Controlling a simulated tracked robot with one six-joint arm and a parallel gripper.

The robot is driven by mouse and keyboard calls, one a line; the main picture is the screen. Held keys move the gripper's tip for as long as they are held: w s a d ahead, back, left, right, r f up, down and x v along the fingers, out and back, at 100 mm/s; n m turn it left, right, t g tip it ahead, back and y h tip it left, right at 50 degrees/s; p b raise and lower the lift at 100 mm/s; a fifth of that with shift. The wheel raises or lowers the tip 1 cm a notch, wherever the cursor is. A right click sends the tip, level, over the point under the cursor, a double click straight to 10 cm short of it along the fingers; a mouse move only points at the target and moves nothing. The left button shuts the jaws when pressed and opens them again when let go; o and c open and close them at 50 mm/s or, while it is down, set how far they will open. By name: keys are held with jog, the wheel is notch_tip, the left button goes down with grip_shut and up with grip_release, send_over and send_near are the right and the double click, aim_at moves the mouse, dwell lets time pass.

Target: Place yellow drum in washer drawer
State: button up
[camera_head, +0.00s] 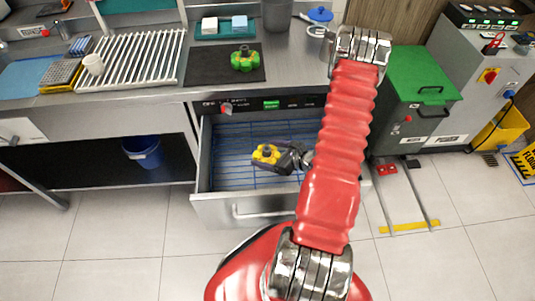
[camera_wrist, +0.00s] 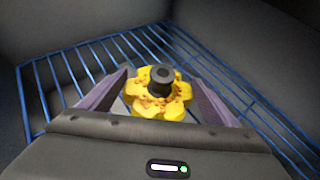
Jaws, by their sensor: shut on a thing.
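The yellow drum (camera_head: 265,154) is a lobed yellow piece with a dark hub. It is inside the open washer drawer (camera_head: 240,206), over the blue wire rack (camera_head: 228,165). My gripper (camera_head: 279,157) reaches into the drawer from the right and is shut on the drum. In the wrist view the yellow drum (camera_wrist: 159,93) sits between the two fingers of my gripper (camera_wrist: 160,98), with the blue rack (camera_wrist: 62,85) behind and below it. I cannot tell whether the drum touches the rack.
A green lobed piece (camera_head: 245,59) lies on a black mat (camera_head: 205,66) on the counter above. A white dish rack (camera_head: 130,62) is at left. A green-topped bin (camera_head: 415,75) stands right of the drawer. My arm hides the drawer's right part.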

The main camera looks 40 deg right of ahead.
jog(key=shift+f, duration=0.35)
jog(key=o, duration=1.1)
jog(key=shift+f, duration=0.1)
jog(key=shift+v, duration=3.85)
jog(key=shift+a, duration=0.1)
